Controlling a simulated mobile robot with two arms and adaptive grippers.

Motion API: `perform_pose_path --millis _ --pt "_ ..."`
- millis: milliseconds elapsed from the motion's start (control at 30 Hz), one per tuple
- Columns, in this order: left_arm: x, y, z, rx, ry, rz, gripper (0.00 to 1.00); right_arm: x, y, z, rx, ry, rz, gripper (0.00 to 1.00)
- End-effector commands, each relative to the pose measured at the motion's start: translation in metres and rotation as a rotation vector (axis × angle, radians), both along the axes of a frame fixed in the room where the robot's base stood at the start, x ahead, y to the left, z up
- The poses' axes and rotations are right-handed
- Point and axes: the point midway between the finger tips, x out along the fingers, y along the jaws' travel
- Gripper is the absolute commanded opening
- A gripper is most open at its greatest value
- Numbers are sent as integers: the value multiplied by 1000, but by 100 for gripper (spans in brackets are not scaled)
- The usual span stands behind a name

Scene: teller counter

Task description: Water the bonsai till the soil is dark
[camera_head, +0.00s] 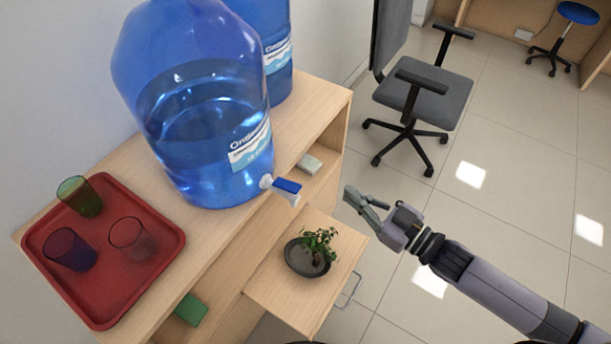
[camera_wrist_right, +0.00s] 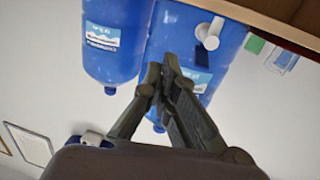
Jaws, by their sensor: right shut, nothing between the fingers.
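A small green bonsai (camera_head: 320,243) stands in a dark round pot (camera_head: 296,262) on a low pull-out wooden shelf. Leaves hide most of the soil, so I cannot tell how dark it is. A large blue water jug (camera_head: 205,115), partly filled, stands on the counter above. Its white tap with a blue lever (camera_head: 287,187) sticks out over the edge, above and left of the bonsai. My right gripper (camera_head: 358,198) is shut and empty, right of the tap and apart from both tap and plant. Its closed fingers (camera_wrist_right: 163,75) also show in the right wrist view. My left gripper is out of view.
A red tray (camera_head: 110,305) with green, purple and clear reddish cups (camera_head: 132,238) sits on the counter at left. A second blue jug (camera_head: 272,50) stands behind. A grey office chair (camera_head: 425,95) is beyond. The floor right of the shelf is clear.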

Motion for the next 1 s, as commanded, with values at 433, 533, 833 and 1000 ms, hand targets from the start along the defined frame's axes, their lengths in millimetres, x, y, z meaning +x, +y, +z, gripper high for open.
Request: perform_pose_path --millis 433,533,833,1000 --pt "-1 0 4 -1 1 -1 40 -39 33 69 100 -55 157 0" --pt "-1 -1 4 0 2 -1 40 -38 33 69 99 -55 156 0" --pt "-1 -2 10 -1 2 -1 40 -26 48 74 101 -58 154 0" --pt "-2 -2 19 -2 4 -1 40 -6 77 78 101 -58 155 0"
